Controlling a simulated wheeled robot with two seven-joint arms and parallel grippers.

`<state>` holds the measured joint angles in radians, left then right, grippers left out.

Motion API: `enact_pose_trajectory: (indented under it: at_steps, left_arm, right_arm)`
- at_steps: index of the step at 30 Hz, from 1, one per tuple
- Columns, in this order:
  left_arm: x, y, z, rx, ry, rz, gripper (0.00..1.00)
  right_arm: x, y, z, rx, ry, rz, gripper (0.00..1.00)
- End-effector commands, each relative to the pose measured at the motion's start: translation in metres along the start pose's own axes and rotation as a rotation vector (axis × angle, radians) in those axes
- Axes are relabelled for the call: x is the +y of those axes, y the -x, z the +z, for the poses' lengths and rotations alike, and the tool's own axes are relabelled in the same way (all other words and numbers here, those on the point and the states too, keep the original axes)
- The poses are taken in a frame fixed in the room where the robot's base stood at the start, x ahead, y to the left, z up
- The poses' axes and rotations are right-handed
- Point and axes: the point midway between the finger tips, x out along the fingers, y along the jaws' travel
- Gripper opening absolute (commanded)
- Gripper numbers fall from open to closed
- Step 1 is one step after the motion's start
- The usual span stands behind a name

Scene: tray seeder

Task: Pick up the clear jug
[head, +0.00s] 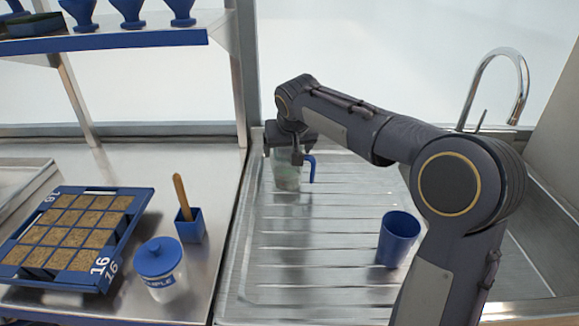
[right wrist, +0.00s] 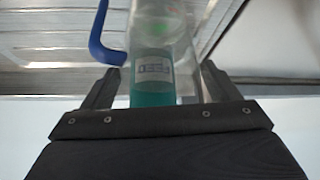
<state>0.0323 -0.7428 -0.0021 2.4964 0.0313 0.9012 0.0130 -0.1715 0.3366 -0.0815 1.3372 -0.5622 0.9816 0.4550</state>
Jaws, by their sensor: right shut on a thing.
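The clear jug (head: 286,177) stands on the ribbed metal draining board at its back left. It is see-through with a blue handle on its right side and a greenish content low down. In the right wrist view the jug (right wrist: 153,60) lies between the fingers, with a white label, a teal band and the blue handle at the upper left. My right gripper (head: 297,156) is shut on the jug near its top and partly hides it. I cannot tell whether the jug's base touches the board. My left gripper is not in view.
A blue cup (head: 398,238) stands on the draining board (head: 300,270), below my right arm. A tap (head: 520,85) rises at the right. On the left bench are a seed tray (head: 120,243), a lidded sample jar (head: 165,285) and a blue pot (head: 190,226). A shelf (head: 110,40) hangs above.

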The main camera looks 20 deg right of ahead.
Motion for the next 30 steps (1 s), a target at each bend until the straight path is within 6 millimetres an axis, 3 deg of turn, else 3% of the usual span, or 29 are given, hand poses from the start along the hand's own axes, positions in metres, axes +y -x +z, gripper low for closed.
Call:
enact_pose_trajectory:
  at_steps: [11,24,30]
  left_arm:
    - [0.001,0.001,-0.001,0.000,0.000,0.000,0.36]
    - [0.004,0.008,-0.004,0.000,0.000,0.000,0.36]
    - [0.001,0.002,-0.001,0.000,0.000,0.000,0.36]
  right_arm:
    - [0.000,0.005,-0.004,0.004,-0.001,-0.001,0.27]
    - [-0.001,0.033,-0.022,0.005,0.000,-0.002,0.27]
    - [0.000,0.043,0.001,0.004,0.001,-0.002,0.27]
